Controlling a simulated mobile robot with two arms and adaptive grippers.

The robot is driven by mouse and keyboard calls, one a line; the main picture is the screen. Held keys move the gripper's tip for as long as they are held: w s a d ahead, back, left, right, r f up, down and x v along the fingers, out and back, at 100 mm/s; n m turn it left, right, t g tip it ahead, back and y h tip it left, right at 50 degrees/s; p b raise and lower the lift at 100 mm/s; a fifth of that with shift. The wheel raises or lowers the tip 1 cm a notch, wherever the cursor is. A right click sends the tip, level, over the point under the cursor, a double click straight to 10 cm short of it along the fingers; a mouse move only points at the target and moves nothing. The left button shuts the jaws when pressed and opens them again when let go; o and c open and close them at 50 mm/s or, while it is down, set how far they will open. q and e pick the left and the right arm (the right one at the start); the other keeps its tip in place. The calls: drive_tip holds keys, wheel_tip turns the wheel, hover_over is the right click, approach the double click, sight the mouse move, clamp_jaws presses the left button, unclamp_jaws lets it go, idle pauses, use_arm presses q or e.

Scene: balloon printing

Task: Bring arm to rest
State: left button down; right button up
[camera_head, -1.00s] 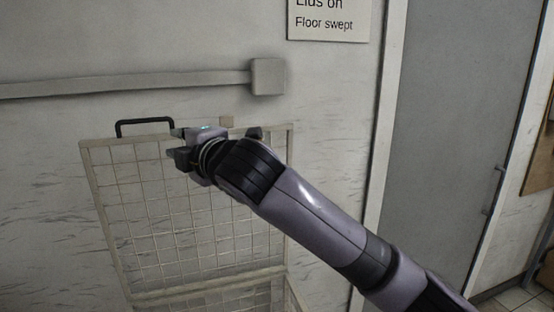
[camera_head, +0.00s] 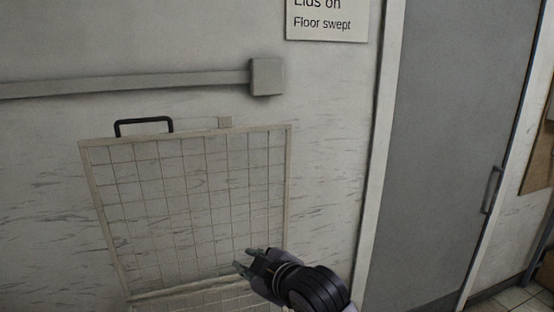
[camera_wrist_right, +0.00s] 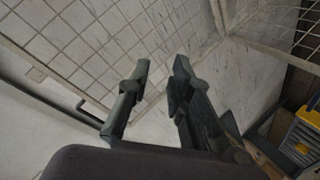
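My right gripper (camera_head: 245,260) is low in the head view, in front of the lower right part of a wire mesh panel (camera_head: 286,190). In the right wrist view the gripper (camera_wrist_right: 160,75) shows two dark fingers with a clear gap between them and nothing held. The mesh panel also fills the top of that view (camera_wrist_right: 110,35). The rest of my right arm is mostly below the head view's edge. My left gripper is not in the frames.
The mesh panel has a black handle (camera_head: 144,122) on its top edge. A grey conduit with a box (camera_head: 267,77) runs along the wall, below a sign (camera_head: 327,20). A grey door (camera_head: 450,130) stands at the right. A yellow and grey object (camera_wrist_right: 300,140) shows in the wrist view.

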drive_tip(key=s+d+f+m+g+h, duration=0.2)
drive_tip(key=s+d+f+m, duration=0.2)
drive_tip(key=s+d+f, duration=0.45)
drive_tip(key=s+d+f+m+g+h, duration=0.15)
drive_tip(key=s+d+f+m, duration=0.35)
drive_tip(key=f, duration=0.6)
drive_tip(key=s+d+f+m+g+h, duration=0.2)
drive_tip(key=s+d+f, duration=0.3)
drive_tip(key=s, duration=0.4)
drive_tip(key=s+d+f+m+g+h, duration=0.2)
drive_tip(key=s+d+f, duration=0.1)
drive_tip(key=s+d, duration=0.6)
wheel_tip(320, 180, down, 33)
drive_tip(key=s+a+g+b, duration=0.2)
drive_tip(key=b, duration=0.6)
drive_tip(key=s+d+f+b, duration=0.1)
drive_tip(key=s+f+b, duration=0.2)
drive_tip(key=s+f, duration=0.5)
drive_tip(key=s+d+f+b, duration=0.2)
drive_tip(key=s+f, duration=0.7)
drive_tip(key=f, duration=0.6)
drive_tip(key=shift+d+f+g+b, duration=0.25)
drive_tip(key=shift+d+g+b, duration=0.1)
drive_tip(key=shift+b, duration=0.4)
drive_tip(key=shift+a, duration=0.1)
